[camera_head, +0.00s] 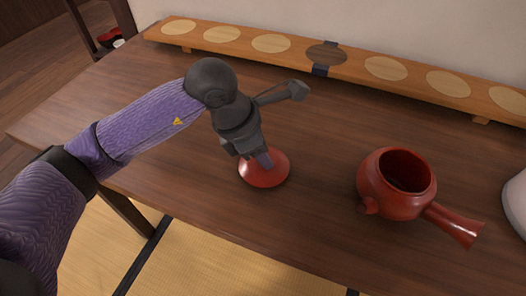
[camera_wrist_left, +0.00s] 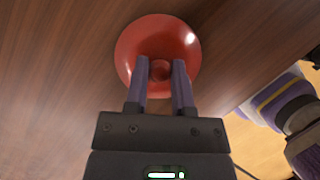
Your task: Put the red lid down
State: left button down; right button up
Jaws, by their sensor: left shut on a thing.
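The red lid (camera_head: 264,174) is a small round glossy disc at the middle of the dark wooden table in the head view. It also shows in the left wrist view (camera_wrist_left: 133,48), with a small knob at its centre. My left gripper (camera_head: 262,158) points down over the lid, and its fingers (camera_wrist_left: 160,72) are shut on the knob. The lid is at or very near the tabletop; I cannot tell whether it touches. The red teapot (camera_head: 370,184) stands to the right, uncovered, its side handle pointing to the lower right. My right gripper is not in the head view.
A long wooden board (camera_head: 355,57) with pale round inlays and one dark one lies along the table's back edge by the wall. A white rounded object (camera_head: 517,205) is cut off at the right edge. The table (camera_head: 310,235) is clear around the lid.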

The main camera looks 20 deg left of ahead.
pick_arm(q)
jog(key=shift+f, duration=0.15)
jog(key=c, duration=0.5)
grip_release()
jog(key=shift+o, duration=0.2)
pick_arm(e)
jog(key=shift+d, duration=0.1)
pick_arm(q)
jog(key=shift+r, duration=0.3)
jog(key=p+v, duration=0.5)
jog(key=v, duration=0.6)
jog(key=shift+a+r, duration=0.2)
jog(key=shift+r, duration=0.15)
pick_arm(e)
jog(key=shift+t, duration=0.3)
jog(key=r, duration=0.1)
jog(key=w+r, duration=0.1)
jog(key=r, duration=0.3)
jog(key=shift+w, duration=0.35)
pick_arm(q)
jog(key=shift+s, duration=0.15)
